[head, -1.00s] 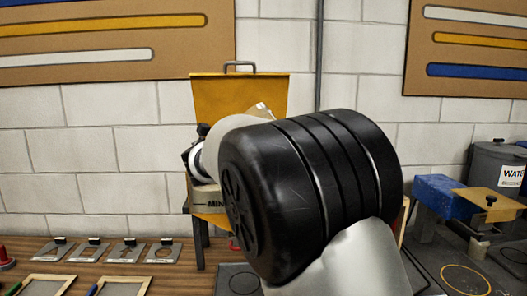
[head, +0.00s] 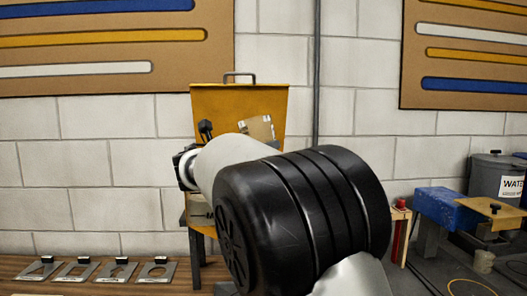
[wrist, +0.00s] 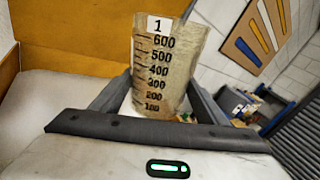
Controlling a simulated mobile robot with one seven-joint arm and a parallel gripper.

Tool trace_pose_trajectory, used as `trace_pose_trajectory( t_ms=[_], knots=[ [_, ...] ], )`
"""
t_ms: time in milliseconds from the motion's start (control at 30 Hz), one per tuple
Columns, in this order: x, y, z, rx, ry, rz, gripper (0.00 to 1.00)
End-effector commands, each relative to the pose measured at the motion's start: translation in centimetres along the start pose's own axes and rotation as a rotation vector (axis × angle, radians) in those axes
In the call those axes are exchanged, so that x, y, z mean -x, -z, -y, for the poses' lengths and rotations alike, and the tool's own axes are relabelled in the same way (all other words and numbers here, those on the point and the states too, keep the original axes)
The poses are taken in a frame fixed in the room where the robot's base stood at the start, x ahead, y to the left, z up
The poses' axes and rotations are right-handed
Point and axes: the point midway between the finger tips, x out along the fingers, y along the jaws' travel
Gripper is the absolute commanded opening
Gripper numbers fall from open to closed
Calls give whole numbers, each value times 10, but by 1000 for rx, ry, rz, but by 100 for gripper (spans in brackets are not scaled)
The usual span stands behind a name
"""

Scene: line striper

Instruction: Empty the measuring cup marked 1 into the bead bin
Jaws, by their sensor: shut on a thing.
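The measuring cup (wrist: 165,65) is clear and brownish, with a white "1" label and a scale up to 600. In the wrist view it stands between the two dark fingers of my gripper (wrist: 160,100), which is shut on it. How much it holds is hard to tell. In the head view, a tan, see-through piece that looks like the cup (head: 257,128) shows above my arm, in front of a yellow panel. My arm hides most of the gripper there. The yellow unit with a raised panel (head: 205,105) stands behind my arm; I cannot tell whether the bead bin is part of it.
Stencil plates (head: 80,271) lie on the wooden bench at the left. At the right are a blue block (head: 445,207) and a grey bucket (head: 493,175) with a "WATE" label. A block wall with striped boards stands behind.

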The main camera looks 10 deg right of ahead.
Motion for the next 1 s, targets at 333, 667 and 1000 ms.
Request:
trace_pose_trajectory(
  t_ms=[333,667,1000],
  knots=[
    [22,-5,16,-157,-1,1,22],
    [34,-13,27,-250,-1,0,22],
    [34,-13,26,-248,0,0,22]
  ],
)
